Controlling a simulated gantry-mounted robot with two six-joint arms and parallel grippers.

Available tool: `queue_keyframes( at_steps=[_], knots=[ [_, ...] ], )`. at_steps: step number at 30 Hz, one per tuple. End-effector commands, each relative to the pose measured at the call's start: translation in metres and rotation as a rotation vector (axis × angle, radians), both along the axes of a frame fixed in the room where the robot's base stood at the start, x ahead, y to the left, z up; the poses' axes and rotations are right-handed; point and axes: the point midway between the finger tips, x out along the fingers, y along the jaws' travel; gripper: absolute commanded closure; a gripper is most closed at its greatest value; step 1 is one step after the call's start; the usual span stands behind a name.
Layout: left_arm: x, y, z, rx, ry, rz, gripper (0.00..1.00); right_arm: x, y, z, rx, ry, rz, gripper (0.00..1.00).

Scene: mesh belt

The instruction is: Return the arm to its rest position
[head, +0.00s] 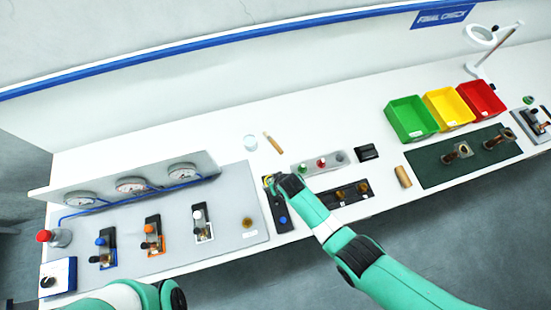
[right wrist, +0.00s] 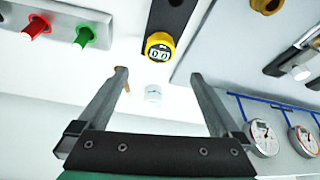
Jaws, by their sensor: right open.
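My right arm, green with dark joints, reaches in from the lower right in the head view. Its gripper end (head: 270,184) is over the bench beside a yellow-cased digital gauge, and the hand partly hides the gauge there. In the right wrist view the two fingers of the right gripper (right wrist: 160,76) are wide apart with nothing held. The yellow digital gauge (right wrist: 158,46) on its dark strip shows beyond the fingertips. A small white round dish (right wrist: 153,93) shows between the fingers, apart from them. Part of my left arm shows at the bottom left of the head view; its gripper is not visible.
A grey panel (head: 225,222) with dials and several small valves lies at left. A plate with green and red knobs (head: 320,164) is right of the hand. Green (head: 411,120), yellow (head: 448,109) and red (head: 482,99) bins stand at the back right. Bare bench lies behind the hand.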

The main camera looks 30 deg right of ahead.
Motion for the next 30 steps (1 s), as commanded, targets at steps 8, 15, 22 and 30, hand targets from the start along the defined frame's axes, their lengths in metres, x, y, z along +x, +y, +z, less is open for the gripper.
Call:
queue_keyframes(
  at_steps=[8, 15, 22, 30],
  knots=[
    [0.0, 0.0, 0.0, 0.0, 0.0, 0.0, 0.18, 0.0, -0.001, 0.0, 0.0, 0.0, -0.001, 0.0],
    [0.0, 0.0, 0.0, 0.0, 0.0, 0.0, 0.18, 0.061, -0.009, 0.062, 0.025, -0.148, -0.037, 0.0],
    [0.0, 0.0, 0.0, 0.0, 0.0, 0.0, 0.18, 0.155, -0.016, 0.239, 0.089, -0.553, -0.066, 0.0],
    [0.0, 0.0, 0.0, 0.0, 0.0, 0.0, 0.18, 0.169, -0.033, 0.478, 0.137, -1.074, -0.063, 0.0]
  ],
)
